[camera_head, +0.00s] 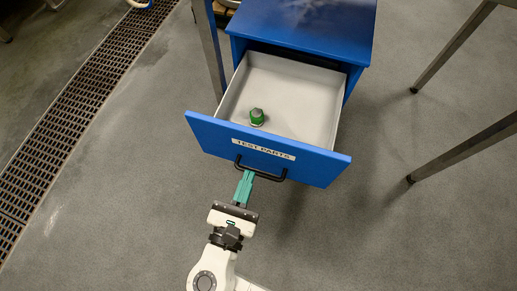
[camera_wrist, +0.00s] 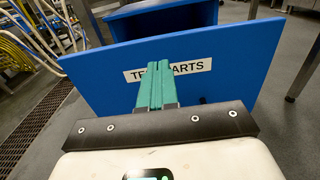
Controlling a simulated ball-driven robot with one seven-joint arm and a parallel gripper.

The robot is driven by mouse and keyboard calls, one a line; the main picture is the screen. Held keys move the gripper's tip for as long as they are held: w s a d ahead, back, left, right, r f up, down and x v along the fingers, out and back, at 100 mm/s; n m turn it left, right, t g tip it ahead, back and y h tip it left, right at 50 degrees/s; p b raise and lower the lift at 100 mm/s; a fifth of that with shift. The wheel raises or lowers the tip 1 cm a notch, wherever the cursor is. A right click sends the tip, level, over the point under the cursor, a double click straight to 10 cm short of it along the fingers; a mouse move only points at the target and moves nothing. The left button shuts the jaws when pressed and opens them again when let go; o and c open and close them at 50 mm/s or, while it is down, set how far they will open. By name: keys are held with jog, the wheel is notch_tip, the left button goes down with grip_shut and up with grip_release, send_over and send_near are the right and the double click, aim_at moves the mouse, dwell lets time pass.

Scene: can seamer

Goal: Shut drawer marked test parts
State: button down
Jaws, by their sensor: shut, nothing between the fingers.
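The blue drawer marked TEST PARTS (camera_head: 310,162) stands pulled out of the blue cabinet (camera_head: 305,25), its pale grey tray (camera_head: 295,90) open to view. A black bar handle (camera_head: 262,172) sits on its front below the white label. In the wrist view the drawer front (camera_wrist: 225,75) fills the middle. My gripper (camera_head: 244,180) is shut and empty, its green fingers together and pointing at the drawer front near the handle's left end. In the wrist view the fingers (camera_wrist: 158,70) cover part of the label. I cannot tell whether they touch the front.
A green-topped part (camera_head: 256,116) sits in the drawer. Metal table legs (camera_head: 452,48) stand to the right, and another leg (camera_head: 209,45) stands just left of the cabinet. A floor grate (camera_head: 70,115) runs along the left. The floor around the drawer is clear.

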aim_at(262, 139)
jog(key=b+x, duration=0.2)
jog(key=x, duration=0.6)
jog(key=shift+w+b, duration=0.15)
jog(key=shift+b, duration=0.2)
jog(key=b+x, duration=0.1)
jog(key=x, duration=2.5)
jog(key=shift+b, duration=0.35)
jog(key=shift+f, duration=0.15)
